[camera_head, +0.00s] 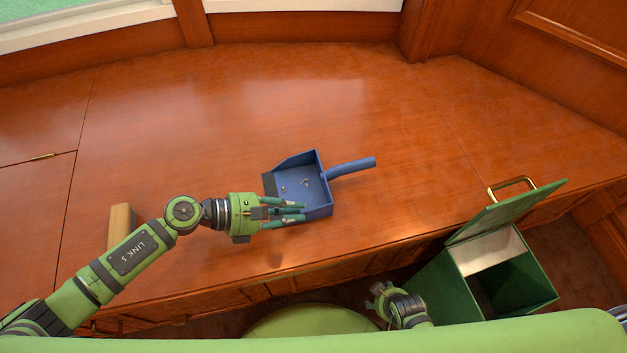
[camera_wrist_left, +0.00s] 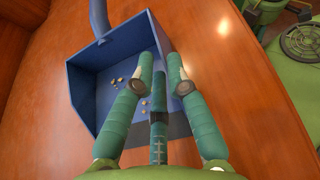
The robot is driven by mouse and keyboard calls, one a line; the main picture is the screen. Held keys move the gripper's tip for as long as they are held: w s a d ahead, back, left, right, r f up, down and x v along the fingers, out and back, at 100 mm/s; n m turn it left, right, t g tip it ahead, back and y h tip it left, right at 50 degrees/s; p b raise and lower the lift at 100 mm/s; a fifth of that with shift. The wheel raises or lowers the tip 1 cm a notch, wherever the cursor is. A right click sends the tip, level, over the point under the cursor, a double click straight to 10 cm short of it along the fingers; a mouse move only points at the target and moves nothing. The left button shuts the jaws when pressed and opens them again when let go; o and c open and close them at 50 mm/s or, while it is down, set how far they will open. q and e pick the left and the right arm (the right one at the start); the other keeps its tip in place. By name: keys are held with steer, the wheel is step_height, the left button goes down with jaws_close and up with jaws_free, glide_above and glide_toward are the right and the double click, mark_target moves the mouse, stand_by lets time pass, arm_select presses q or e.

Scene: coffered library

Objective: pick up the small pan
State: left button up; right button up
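The small pan is a blue dustpan (camera_head: 316,190) lying on the wooden counter, with several small pale crumbs (camera_head: 305,183) in it. Its handle (camera_head: 352,168) points right, away from my left gripper. The wrist view also shows the pan (camera_wrist_left: 88,80), with its handle at the top left. My left gripper (camera_head: 300,212) is over the pan's near side. Its green fingers (camera_wrist_left: 162,68) are apart, with a gap between the tips, close to the pan's side wall. I cannot tell whether they touch it. My right gripper (camera_head: 377,297) is low, in front of the counter; its fingers are too small to judge.
A green bin (camera_head: 437,284) with its lid (camera_head: 508,209) raised stands at the right, below the counter's front edge. A light wooden block (camera_head: 121,226) is at the left behind my left arm. The counter (camera_head: 200,120) behind the pan is clear.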

mark_target(331, 209)
arm_select(q)
steer(key=x, duration=0.5)
steer(key=shift+d, duration=0.4)
jaws_close()
